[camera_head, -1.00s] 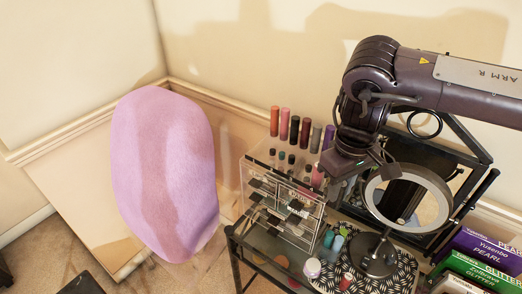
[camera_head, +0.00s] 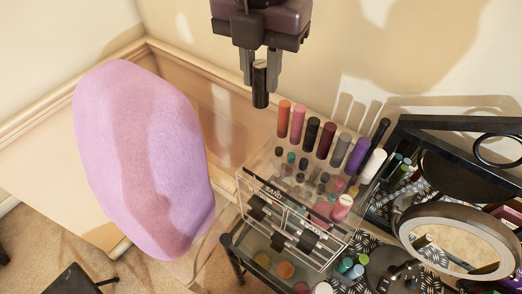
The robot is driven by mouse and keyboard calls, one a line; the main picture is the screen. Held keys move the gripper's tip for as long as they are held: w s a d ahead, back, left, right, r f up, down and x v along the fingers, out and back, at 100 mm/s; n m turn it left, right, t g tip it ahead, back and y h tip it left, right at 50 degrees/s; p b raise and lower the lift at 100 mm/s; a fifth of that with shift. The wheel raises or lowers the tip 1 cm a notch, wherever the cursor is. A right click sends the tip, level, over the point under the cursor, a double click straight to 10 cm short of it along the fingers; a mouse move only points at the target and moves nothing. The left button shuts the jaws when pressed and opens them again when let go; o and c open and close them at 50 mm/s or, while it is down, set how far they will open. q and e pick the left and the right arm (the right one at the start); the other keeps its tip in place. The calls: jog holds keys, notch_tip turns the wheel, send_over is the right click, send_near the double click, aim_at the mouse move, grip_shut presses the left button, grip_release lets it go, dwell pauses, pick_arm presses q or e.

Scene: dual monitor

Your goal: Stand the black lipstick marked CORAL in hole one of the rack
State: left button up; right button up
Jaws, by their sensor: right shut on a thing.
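My right gripper (camera_head: 260,62) comes down from the top of the view and is shut on a black lipstick (camera_head: 260,88). The lipstick hangs upright between the fingers, in the air. No CORAL marking is readable on it. The clear rack (camera_head: 262,160) stands below and to the right, on top of a clear drawer case. Its back row holds several lipsticks, among them an orange one (camera_head: 283,118) at the left end, a pink one (camera_head: 297,122) and a black one (camera_head: 311,133). I cannot tell the hole numbers. My left gripper is not in view.
A lilac chair back (camera_head: 140,160) stands to the left. A ring-light mirror (camera_head: 402,222) and a black-framed mirror (camera_head: 400,130) stand to the right. The clear drawer case (camera_head: 245,190) sits on a dark trolley. The air left of the rack is free.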

jog(key=f, duration=1.5)
jog(key=shift+s+f, duration=0.25)
jog(key=shift+f, duration=0.05)
jog(key=shift+w+f, duration=0.1)
jog(key=shift+f, duration=1.7)
jog(key=shift+f+b, duration=0.15)
jog(key=shift+b, duration=0.15)
jog(key=o, duration=0.9)
jog(key=shift+o, duration=0.2)
